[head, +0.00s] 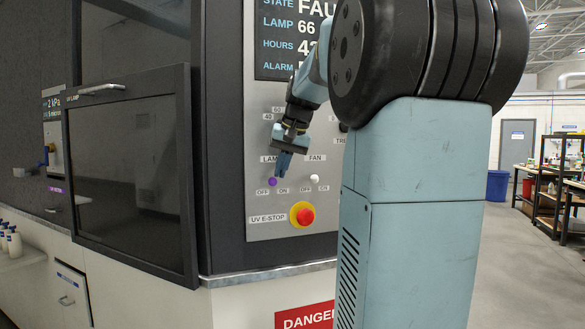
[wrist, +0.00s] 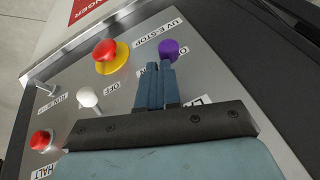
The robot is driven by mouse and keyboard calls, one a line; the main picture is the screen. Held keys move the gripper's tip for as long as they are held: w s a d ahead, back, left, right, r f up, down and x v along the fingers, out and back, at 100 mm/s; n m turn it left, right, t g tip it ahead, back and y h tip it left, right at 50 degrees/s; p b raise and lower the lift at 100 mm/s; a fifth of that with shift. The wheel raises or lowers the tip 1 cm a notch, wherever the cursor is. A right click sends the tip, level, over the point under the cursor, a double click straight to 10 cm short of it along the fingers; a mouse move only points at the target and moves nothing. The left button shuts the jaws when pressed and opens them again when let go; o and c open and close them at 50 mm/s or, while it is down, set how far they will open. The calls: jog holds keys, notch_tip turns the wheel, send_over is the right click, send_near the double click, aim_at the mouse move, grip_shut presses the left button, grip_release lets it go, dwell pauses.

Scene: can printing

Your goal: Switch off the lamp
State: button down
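The lamp switch (head: 272,182) is a purple-tipped knob on the grey control panel, under a partly hidden LAMP label and above the OFF and ON labels. Its purple tip also shows in the wrist view (wrist: 169,48), just beyond and right of my fingertips. My gripper (head: 282,171) points down at the panel, just right of the purple tip, on the ON side. In the wrist view my gripper's fingers (wrist: 157,72) are together with nothing seen between them. I cannot tell whether they touch the switch. The status screen (head: 290,35) shows LAMP 66, partly cut off.
A white FAN switch (head: 315,178) sits right of the lamp switch. A red UV E-STOP button (head: 306,216) on a yellow ring is just below. The wrist view also shows a red HALT button (wrist: 41,140). A dark glazed door (head: 130,170) stands left of the panel.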

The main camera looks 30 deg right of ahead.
jog(key=shift+f, duration=0.1)
jog(key=shift+d, duration=0.1)
jog(key=d+v, duration=0.2)
jog(key=v, duration=1.1)
jog(key=shift+s, duration=0.15)
jog(key=shift+a, duration=0.1)
jog(key=s+a+f+n, duration=0.1)
jog(key=s+a+f, duration=0.5)
jog(key=f, duration=0.4)
jog(key=s+a+f+n, duration=0.2)
jog(key=s+a+f, duration=0.4)
jog(key=f, duration=0.4)
jog(key=s+a+f+n+t+h, duration=0.1)
jog(key=s+a+f+n, duration=0.1)
jog(key=s+a+f, duration=0.4)
notch_tip(320, 180, down, 4)
jog(key=shift+a+f, duration=0.1)
jog(key=shift+a, duration=0.8)
